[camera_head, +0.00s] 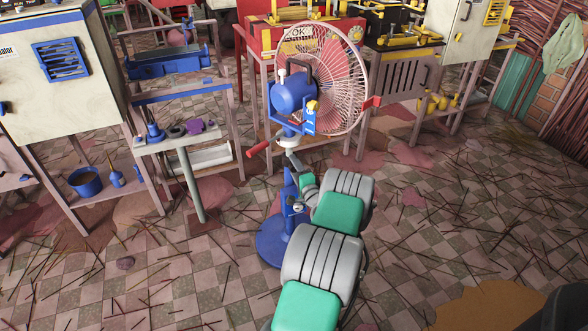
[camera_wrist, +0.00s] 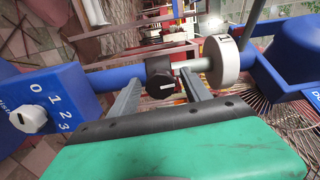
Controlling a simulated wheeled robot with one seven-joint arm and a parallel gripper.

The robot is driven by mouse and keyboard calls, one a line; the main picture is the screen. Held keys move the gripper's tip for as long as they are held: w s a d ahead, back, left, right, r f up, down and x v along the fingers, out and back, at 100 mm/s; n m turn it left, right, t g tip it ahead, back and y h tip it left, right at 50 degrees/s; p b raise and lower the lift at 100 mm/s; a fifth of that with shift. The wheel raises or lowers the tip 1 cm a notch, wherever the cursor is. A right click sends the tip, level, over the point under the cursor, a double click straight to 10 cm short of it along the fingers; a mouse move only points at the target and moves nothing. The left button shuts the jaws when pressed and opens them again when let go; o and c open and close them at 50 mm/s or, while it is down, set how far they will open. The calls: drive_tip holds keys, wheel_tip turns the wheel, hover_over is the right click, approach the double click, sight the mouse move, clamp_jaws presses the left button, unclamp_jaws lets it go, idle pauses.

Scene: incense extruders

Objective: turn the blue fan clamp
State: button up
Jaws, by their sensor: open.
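The fan's clamp shows in the wrist view as a dark round knob (camera_wrist: 160,82) with a small white mark, on the blue tube (camera_wrist: 113,78) of the fan stand. My gripper (camera_wrist: 160,88) is open, with one grey finger on each side of the knob. I cannot tell whether the fingers touch it. In the head view, my gripper (camera_head: 296,205) is beside the blue stand post (camera_head: 290,186), below the fan's blue motor (camera_head: 290,92). The knob is too small or hidden to make out there. A grey rod leads from the tube to a white collar (camera_wrist: 222,60).
A blue switch box (camera_wrist: 45,105) marked 0 to 3 is at the wrist view's left. The fan's wire cage (camera_head: 325,75) is above my gripper in the head view; its round blue base (camera_head: 276,243) is below. A small side table (camera_head: 180,138) stands left. Sticks litter the floor.

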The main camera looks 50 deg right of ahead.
drive_tip(key=p+v, duration=0.1)
drive_tip(key=v, duration=0.6)
drive_tip(key=shift+s+a, duration=0.2)
drive_tip(key=shift+s, duration=0.1)
drive_tip(key=shift+w, duration=0.1)
